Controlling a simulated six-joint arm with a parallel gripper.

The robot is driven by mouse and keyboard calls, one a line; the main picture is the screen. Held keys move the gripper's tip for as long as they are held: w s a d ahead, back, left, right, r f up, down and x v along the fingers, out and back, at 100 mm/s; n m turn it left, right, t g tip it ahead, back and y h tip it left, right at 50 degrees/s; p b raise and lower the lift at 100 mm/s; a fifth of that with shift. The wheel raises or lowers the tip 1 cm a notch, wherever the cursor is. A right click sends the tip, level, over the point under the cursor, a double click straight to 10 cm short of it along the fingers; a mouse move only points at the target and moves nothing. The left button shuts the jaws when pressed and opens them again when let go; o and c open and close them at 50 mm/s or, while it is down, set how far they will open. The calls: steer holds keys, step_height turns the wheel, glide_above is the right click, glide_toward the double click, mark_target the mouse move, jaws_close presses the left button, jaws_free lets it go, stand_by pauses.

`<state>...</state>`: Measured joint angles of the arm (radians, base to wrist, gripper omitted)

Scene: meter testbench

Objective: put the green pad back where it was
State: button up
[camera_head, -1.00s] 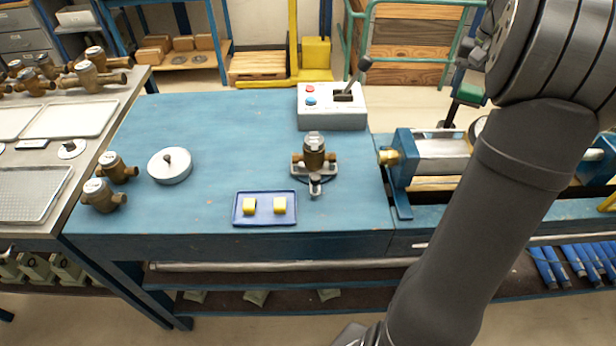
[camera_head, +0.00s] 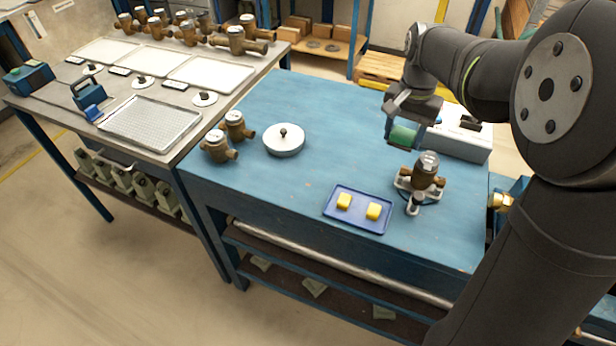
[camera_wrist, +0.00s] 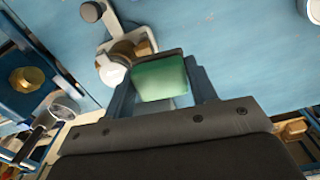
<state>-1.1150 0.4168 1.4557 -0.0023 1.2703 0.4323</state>
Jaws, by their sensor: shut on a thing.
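The green pad (camera_head: 403,135) is held between the two fingers of my gripper (camera_head: 405,141), in the air above the blue bench. In the head view it appears just behind and left of the clamped brass meter (camera_head: 426,172) and in front of the control box. The wrist view shows the pad (camera_wrist: 160,79) between the fingertips, with the brass meter (camera_wrist: 125,55) beyond it. A blue tray (camera_head: 345,220) at the bench's front holds two yellow pads (camera_head: 344,201), with bare tray around them.
The control box (camera_head: 462,140) with a lever stands behind the meter. The grey table (camera_head: 215,110) carries trays, a wire mesh tray and meters. The bench middle is clear.

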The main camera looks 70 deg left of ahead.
steer(key=s+a+f+n, duration=0.1)
steer(key=s+a+f, duration=0.1)
steer(key=s, duration=0.9)
glide_above(303, 179)
steer(key=f, duration=0.7)
steer(key=shift+w, duration=0.2)
steer(key=shift+s, duration=0.1)
steer(key=shift+f, duration=2)
steer(key=shift+f, duration=0.15)
steer(key=o, duration=0.9)
steer(key=shift+o, duration=0.2)
step_height(303, 179, up, 12)
